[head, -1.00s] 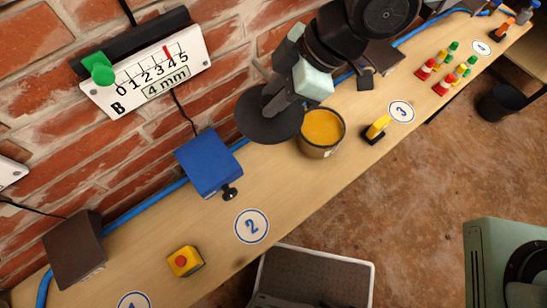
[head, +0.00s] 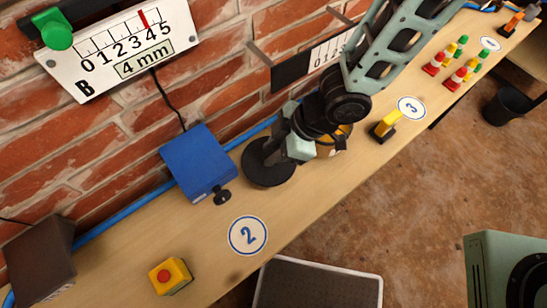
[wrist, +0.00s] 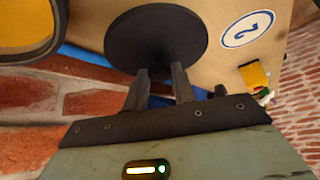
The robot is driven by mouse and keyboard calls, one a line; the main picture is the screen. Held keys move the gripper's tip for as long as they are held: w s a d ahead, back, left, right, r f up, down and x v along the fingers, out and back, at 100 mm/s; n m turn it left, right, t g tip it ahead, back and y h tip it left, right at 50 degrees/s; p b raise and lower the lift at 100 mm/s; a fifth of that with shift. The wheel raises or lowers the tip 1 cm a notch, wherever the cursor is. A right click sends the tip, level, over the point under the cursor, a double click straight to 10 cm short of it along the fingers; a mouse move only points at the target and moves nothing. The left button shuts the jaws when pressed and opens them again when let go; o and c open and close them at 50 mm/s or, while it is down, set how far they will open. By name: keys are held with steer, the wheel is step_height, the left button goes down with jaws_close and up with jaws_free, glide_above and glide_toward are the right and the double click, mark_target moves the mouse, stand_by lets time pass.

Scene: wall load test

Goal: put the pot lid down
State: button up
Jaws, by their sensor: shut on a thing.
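The pot lid is a dark round disc (head: 268,164), close over or on the bench between the blue box and the pot. In the wrist view the lid (wrist: 157,40) lies flat across the fingertips. My gripper (head: 284,150) is shut on it; both fingers (wrist: 160,76) reach its near side. I cannot tell whether the lid touches the bench. The pot (head: 343,134), with orange contents, stands right of the lid, mostly hidden behind my gripper. Its rim shows at the upper left of the wrist view (wrist: 52,42).
The blue box (head: 197,163) with a black knob is just left of the lid, against the wall side. Bare wood (head: 215,222) lies in front of the lid.

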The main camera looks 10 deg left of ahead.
steer(key=shift+f, duration=1.9)
steer(key=shift+f, duration=0.15)
steer(key=o, duration=1)
steer(key=shift+r, duration=0.2)
